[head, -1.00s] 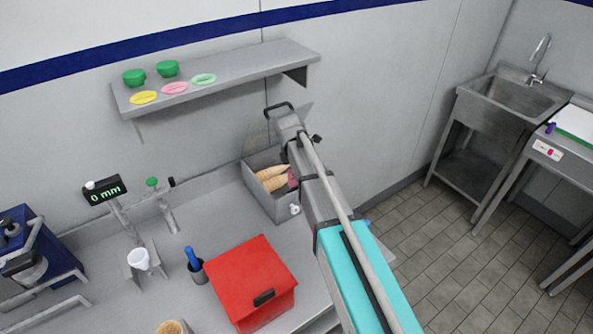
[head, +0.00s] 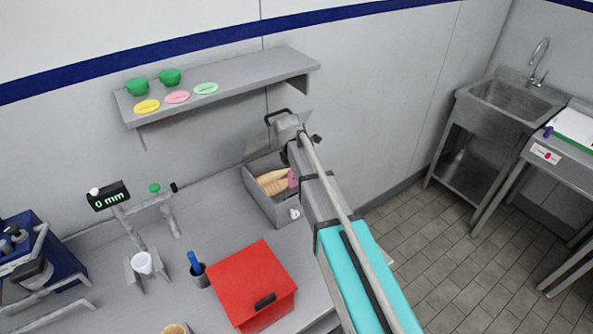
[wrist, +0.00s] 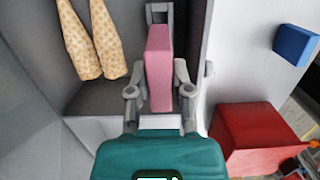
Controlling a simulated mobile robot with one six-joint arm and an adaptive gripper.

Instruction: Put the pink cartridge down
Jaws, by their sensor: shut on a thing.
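The pink cartridge (wrist: 158,68) is a tall block between the two fingers of my gripper (wrist: 158,75), which is shut on it. In the wrist view it is over the right part of a grey bin (wrist: 35,85), beside two waffle cones (wrist: 90,38). I cannot tell whether its far end touches the bin floor. In the head view the cartridge (head: 293,178) shows as a small pink patch at the bin's (head: 270,209) right side, next to the cones (head: 272,182). My arm hides most of the gripper there.
A red box (head: 252,278) stands on the counter in front of the bin; a blue block (wrist: 296,45) shows at right in the wrist view. A shelf (head: 240,75) with green bowls and coloured discs is above.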

